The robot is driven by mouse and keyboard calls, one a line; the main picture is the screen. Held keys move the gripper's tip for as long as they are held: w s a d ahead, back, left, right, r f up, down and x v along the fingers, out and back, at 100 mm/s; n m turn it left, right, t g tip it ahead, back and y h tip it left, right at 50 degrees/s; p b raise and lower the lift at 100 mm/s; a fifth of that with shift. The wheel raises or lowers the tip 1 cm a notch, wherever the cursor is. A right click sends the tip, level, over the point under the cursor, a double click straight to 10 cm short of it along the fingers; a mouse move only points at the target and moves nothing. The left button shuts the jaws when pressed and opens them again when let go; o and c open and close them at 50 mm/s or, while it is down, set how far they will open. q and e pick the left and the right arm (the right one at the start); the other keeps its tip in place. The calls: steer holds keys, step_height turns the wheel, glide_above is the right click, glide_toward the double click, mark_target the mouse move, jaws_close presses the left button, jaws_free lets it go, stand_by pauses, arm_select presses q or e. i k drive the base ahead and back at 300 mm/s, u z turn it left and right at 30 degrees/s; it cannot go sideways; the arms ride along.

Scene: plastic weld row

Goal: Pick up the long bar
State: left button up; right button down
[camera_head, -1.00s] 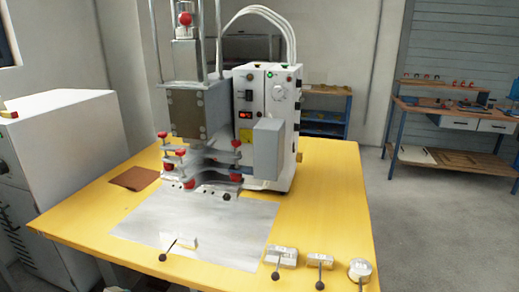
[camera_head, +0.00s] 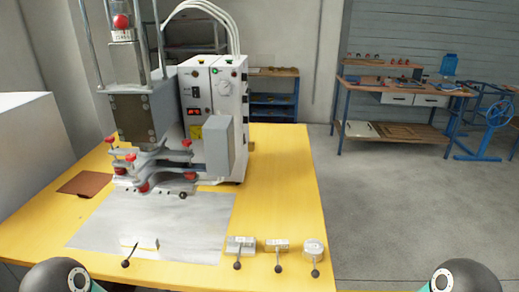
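Several small metal pieces with black ball-ended handles lie along the front of the yellow table. A thin, pale bar-like piece (camera_head: 140,245) lies on the grey metal sheet (camera_head: 185,215); its edges blend with the sheet. To its right are a wider block (camera_head: 240,243), a narrower block (camera_head: 277,244) and a round piece (camera_head: 314,247), all on bare yellow tabletop. The thin piece looks the longest, but I cannot tell for sure which is the long bar. Neither gripper is in view; only dark rounded parts of my arms show at the bottom corners.
A white press machine (camera_head: 215,95) with red knobs stands at the back of the yellow table (camera_head: 280,190). A brown square (camera_head: 86,183) lies at the left. The table's right edge is clear, with open floor beyond. A workbench (camera_head: 405,88) stands far right.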

mark_target(134, 242)
steer(key=u, duration=0.8)
steer(key=i, duration=0.15)
steer(key=z, duration=2.75)
steer(key=k, duration=1.6)
steer(key=u, duration=1.4)
steer(key=i, duration=1.05)
steer(key=z, duration=0.05)
